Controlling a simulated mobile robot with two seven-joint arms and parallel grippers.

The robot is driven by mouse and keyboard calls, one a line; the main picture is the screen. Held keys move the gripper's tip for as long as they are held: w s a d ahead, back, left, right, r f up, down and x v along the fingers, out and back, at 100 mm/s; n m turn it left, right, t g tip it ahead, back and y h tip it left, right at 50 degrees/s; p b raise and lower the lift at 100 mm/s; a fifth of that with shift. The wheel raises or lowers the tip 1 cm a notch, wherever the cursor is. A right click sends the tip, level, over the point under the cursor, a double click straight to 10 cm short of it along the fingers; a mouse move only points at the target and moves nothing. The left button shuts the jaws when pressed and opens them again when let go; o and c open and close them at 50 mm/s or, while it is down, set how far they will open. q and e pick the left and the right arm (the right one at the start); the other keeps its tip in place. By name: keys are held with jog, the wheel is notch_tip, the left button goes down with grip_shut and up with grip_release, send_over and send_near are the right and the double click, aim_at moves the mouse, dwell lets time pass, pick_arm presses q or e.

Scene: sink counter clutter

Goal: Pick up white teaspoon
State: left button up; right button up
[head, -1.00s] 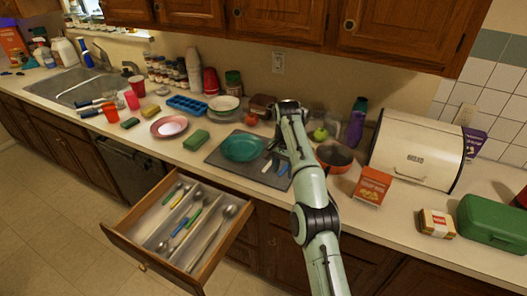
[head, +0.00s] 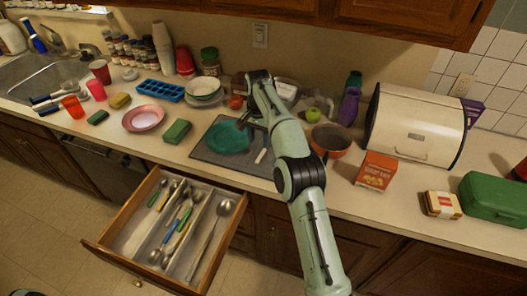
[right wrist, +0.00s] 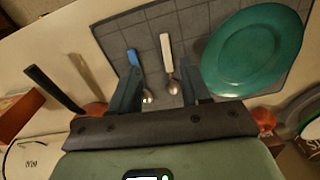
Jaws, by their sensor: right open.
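The white teaspoon (head: 261,155) lies on the grey mat (head: 205,154), just right of the teal plate (head: 228,139). In the right wrist view its white handle (right wrist: 166,50) points away from my gripper, and its metal bowl lies near the right-hand finger. A blue-handled spoon (right wrist: 132,58) lies beside it, near the left-hand finger. My right gripper (right wrist: 160,90) is open and empty above the mat, with both spoons showing between or just beyond its fingers. In the head view my right arm hides the blue spoon. My left gripper is not in view.
An open drawer (head: 128,210) with several utensils juts out below the counter. A green sponge (head: 177,131) lies left of the mat. An orange-red pan (head: 331,139), red box (head: 376,170) and cream bread box (head: 416,125) stand to the right.

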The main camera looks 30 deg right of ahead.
send_over(257, 161)
jog(key=f, duration=0.4)
jog(key=shift+s+d+f, duration=0.25)
jog(key=shift+s+d, duration=0.05)
jog(key=shift+d, duration=0.05)
jog(key=f, duration=0.5)
jog(key=shift+w+a+f+b, duration=0.25)
jog(key=shift+w+a+b, duration=0.05)
jog(key=shift+b, duration=0.05)
jog(key=shift+s+r, duration=0.1)
grip_shut()
